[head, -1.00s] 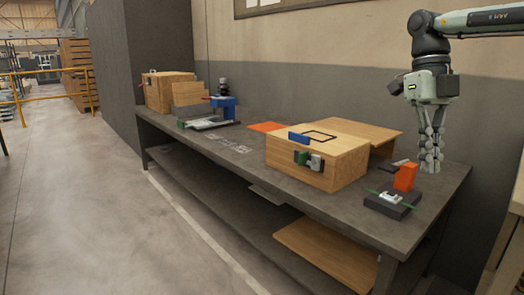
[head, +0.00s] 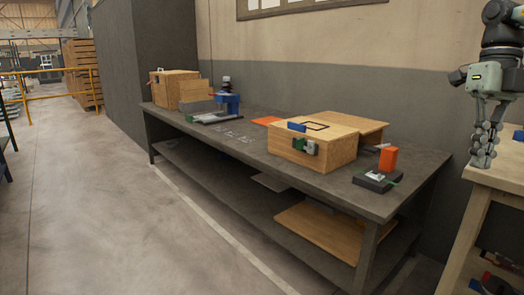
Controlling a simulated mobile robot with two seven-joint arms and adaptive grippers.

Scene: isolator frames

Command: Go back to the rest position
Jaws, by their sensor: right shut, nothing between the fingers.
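My right gripper (head: 484,150) hangs at the right edge of the head view with its fingers pointing down. Its fingers are shut with nothing between them. It appears in front of the wall and the left edge of a light wooden table (head: 497,172); I cannot tell whether it is over that table. My left gripper is not in view.
A dark workbench (head: 410,178) runs along the wall. On it are a wooden box (head: 330,150), a black fixture with an orange block (head: 388,158), a blue device (head: 227,104) and another wooden box (head: 178,90). The floor (head: 90,200) on the left is open.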

